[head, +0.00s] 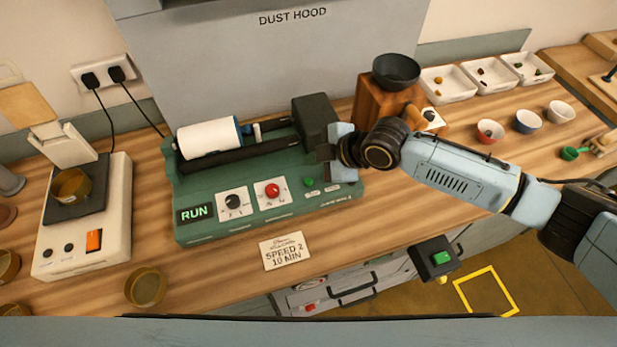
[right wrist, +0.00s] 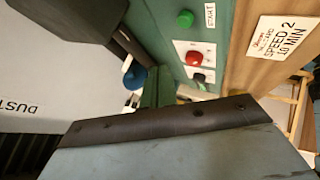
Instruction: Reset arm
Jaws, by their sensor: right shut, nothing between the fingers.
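My right arm comes in from the right in the head view. Its gripper (head: 327,158) is shut and empty beside the dark housing at the right end of the green roller machine (head: 190,232). It is above the panel's right end, near the green start button (head: 309,182); I cannot tell whether it touches the machine. In the right wrist view the start button (right wrist: 185,19) and the red knob (right wrist: 194,57) show beyond a large grey-blue gripper part. A white jar (head: 208,138) with a blue end lies on the rollers. The display reads RUN. My left gripper is not in view.
A card (head: 286,251) reads SPEED 2, 10 MIN. A wooden block with a dark bowl (head: 396,70) stands close behind my right wrist. Small bowls (head: 527,121) and white trays (head: 447,84) are at right. A scale (head: 90,235) stands at left.

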